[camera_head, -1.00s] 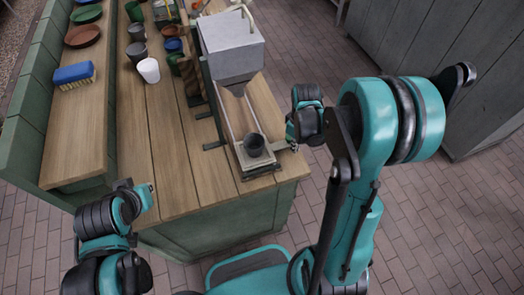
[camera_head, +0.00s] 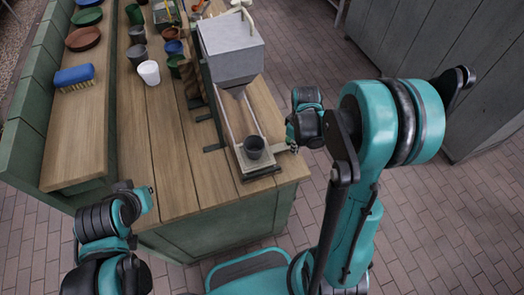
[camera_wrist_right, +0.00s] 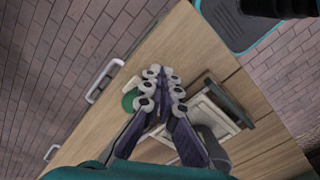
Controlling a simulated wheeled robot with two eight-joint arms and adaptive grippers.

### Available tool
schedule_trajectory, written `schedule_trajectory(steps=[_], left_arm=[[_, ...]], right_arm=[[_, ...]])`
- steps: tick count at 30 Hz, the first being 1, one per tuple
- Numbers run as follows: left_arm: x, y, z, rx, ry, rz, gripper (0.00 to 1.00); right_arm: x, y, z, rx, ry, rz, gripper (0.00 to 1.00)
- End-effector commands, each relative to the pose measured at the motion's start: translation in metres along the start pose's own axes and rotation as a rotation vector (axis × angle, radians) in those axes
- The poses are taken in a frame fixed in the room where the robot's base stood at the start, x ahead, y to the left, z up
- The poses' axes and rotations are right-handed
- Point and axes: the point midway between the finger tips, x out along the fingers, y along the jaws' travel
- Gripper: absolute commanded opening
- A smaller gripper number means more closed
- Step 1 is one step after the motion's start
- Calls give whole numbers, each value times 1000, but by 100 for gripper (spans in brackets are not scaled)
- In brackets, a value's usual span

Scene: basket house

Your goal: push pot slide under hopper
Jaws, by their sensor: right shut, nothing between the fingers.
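The dark pot (camera_head: 254,147) stands upright on the slide's pale plate (camera_head: 262,163) at the near end of the rails. The grey hopper (camera_head: 230,48) stands over the rails behind it, its spout above them. My right gripper (camera_head: 291,147) is shut and empty, just right of the plate near the pot; contact is unclear. In the right wrist view my closed fingers (camera_wrist_right: 163,88) are beside the slide's frame (camera_wrist_right: 218,112), and the pot cannot be made out. My left gripper (camera_head: 146,198) is near the bench's front left edge, its fingers unclear.
Several cups and pots, including a white cup (camera_head: 149,72), stand on the bench left of the hopper. A blue brush (camera_head: 74,77) lies on the raised shelf (camera_head: 75,130). The front left of the wooden bench top (camera_head: 165,170) is clear.

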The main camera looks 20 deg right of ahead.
Motion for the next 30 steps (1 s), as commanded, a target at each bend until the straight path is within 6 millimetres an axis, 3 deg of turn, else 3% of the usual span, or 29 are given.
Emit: schedule_trajectory(steps=[8, 30], left_arm=[[0, 0, 0, 0, 0, 0, 0], [7, 0, 5, 0, 0, 0, 0]], right_arm=[[0, 2, -3, 0, 0, 0, 0], [0, 42, -74, -2, 1, 0, 0]])
